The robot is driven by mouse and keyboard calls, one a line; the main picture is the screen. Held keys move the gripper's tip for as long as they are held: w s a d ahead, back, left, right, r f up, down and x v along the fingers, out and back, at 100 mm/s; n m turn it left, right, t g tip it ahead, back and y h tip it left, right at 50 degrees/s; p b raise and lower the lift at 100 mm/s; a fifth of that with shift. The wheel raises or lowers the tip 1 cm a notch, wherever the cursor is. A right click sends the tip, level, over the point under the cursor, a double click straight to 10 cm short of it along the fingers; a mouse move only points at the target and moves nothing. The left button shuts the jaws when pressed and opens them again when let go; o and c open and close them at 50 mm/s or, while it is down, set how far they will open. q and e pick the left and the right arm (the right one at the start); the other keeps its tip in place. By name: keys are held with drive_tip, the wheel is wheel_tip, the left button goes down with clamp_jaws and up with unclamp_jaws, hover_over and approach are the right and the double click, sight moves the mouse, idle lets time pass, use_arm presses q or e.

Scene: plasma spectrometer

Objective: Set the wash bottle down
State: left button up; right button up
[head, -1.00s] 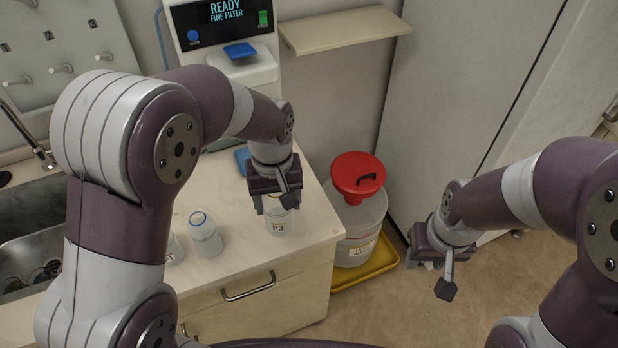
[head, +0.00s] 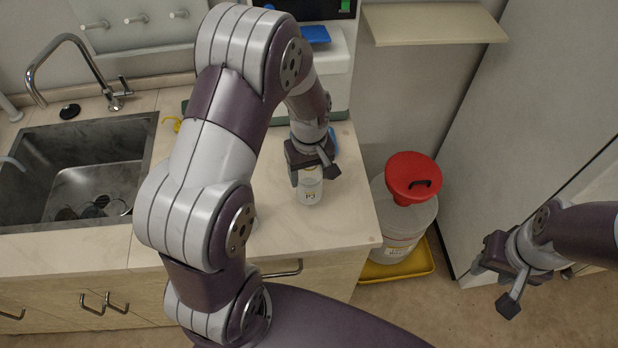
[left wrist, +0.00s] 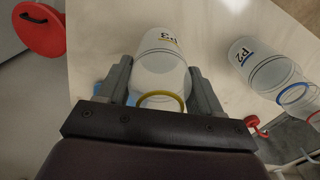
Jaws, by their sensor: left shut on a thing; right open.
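My left gripper (head: 311,176) is shut on a clear bottle marked P3 (head: 310,192), at the counter's right part. In the left wrist view the P3 bottle (left wrist: 162,68) sits between the two fingers (left wrist: 163,92), with a yellow ring at its near end. Whether its base touches the counter I cannot tell. No other bottle that I can name as a wash bottle is clear; the P3 bottle is the one held. My right gripper (head: 500,272) is open and empty, off to the right above the floor.
A P2 bottle (left wrist: 262,68) with a blue ring stands beside the held one. The sink (head: 80,170) is at left. A red-lidded bin (head: 405,222) stands in a yellow tray (head: 400,270) right of the counter (head: 345,222). A shelf (head: 430,24) juts out behind.

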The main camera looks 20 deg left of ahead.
sight(309, 183)
use_arm(q)
drive_tip(key=f, duration=0.2)
drive_tip(key=shift+s+f+p, duration=0.35)
drive_tip(key=shift+f, duration=0.4)
drive_tip(key=shift+w+f, duration=0.1)
drive_tip(key=shift+w, duration=0.2)
drive_tip(key=shift+s+f, duration=0.15)
drive_tip(key=shift+f, duration=0.05)
drive_tip(key=o, duration=1.1)
drive_tip(key=shift+r, duration=0.1)
drive_tip(key=shift+o, duration=0.2)
